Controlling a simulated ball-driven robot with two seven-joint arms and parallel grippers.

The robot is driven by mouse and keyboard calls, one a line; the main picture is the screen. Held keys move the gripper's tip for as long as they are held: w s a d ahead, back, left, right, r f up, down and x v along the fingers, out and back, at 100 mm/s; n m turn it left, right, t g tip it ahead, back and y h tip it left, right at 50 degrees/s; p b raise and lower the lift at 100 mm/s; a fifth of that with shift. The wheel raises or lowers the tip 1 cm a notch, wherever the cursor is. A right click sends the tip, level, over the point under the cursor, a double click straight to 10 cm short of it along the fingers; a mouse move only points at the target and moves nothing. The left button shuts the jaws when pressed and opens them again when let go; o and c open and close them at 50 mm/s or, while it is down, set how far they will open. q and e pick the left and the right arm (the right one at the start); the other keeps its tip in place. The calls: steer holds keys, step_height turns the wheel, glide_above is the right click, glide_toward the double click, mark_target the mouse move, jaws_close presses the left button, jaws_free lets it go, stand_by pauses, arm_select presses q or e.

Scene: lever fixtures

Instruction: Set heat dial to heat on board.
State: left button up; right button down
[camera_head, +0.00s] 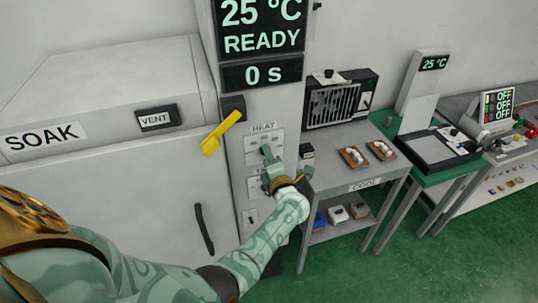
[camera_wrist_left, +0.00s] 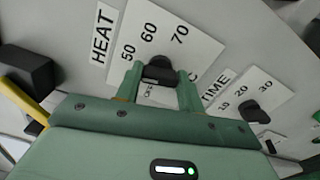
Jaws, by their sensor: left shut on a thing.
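The heat dial (camera_wrist_left: 159,70) is a dark knob on a white plate (camera_wrist_left: 185,22) marked HEAT, 50, 60 and 70 in the left wrist view. My left gripper (camera_wrist_left: 158,84) is shut on the dial, with one green finger on each side. Lower markings on the plate are partly hidden by the fingers, and I cannot tell which mark the dial points at. In the head view my left gripper (camera_head: 268,160) covers the dial on the HEAT plate (camera_head: 253,142) of the grey cabinet's panel. My right gripper is not in view.
A time dial (camera_wrist_left: 252,108) sits close beside the heat plate. A yellow lever (camera_head: 220,132) sticks out above left of the hand. The display (camera_head: 262,28) reads 25 °C, READY. A side table (camera_head: 345,190) with two brown trays stands right of the panel.

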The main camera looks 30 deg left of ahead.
arm_select(q)
steer(key=shift+r+m+p, duration=0.1)
steer(key=shift+m+p, duration=0.25)
steer(key=shift+m, duration=0.75)
steer(key=o, duration=1)
